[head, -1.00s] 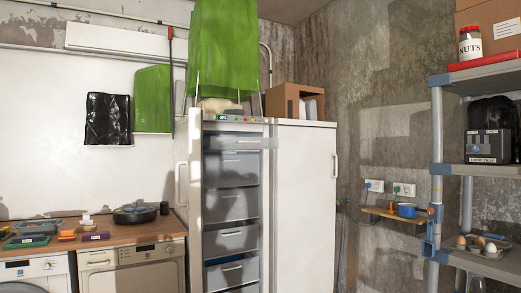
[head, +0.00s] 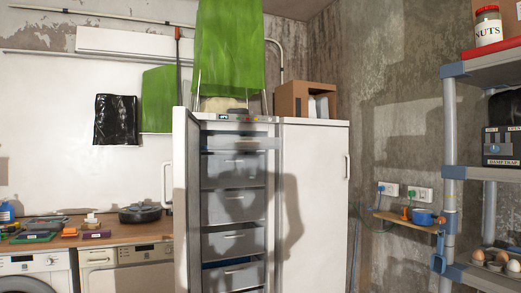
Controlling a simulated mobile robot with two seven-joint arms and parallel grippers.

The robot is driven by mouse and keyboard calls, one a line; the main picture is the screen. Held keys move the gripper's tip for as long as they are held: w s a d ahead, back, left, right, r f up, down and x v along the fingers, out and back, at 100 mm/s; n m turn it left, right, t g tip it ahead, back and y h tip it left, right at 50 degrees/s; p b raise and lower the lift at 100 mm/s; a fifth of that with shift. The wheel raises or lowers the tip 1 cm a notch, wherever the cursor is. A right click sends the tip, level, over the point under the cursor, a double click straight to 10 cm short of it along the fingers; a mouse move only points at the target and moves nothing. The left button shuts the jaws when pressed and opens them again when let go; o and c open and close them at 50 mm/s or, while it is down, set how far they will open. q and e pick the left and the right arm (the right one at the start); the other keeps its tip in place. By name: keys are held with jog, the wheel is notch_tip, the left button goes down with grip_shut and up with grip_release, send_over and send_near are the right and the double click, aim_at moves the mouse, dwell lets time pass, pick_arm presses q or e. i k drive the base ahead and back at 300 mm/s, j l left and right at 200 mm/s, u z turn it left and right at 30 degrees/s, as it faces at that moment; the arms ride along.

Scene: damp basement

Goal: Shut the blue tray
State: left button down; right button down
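Inside is a stack of grey, slightly bluish drawers. The top pale blue-grey front (head: 240,143) juts out a little past the cabinet's right inner edge. A lower drawer (head: 232,274) shows a dark blue strip above its front. I cannot tell for certain which one is the blue tray. Neither of my grippers is in view.
A worktop (head: 130,234) with a black pan (head: 140,214) and small boxes runs left of the open door. A small shelf with a blue pot (head: 424,217) and a metal rack (head: 450,150) stand right.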

aim_at(264, 148)
jog(key=i+l+u, duration=0.1)
jog(key=l, duration=0.2)
jog(key=i+l, duration=0.1)
jog(key=l, duration=0.2)
jog(key=i+l+u, duration=0.35)
jog(key=i+l, duration=0.15)
jog(key=l, duration=0.25)
jog(key=i+l+u, duration=0.1)
jog(key=l, duration=0.25)
jog(key=i+l+u, duration=0.2)
jog(key=i, duration=0.35)
jog(key=i+l+u, duration=0.2)
jog(key=i+l, duration=0.15)
jog(key=i, duration=0.15)
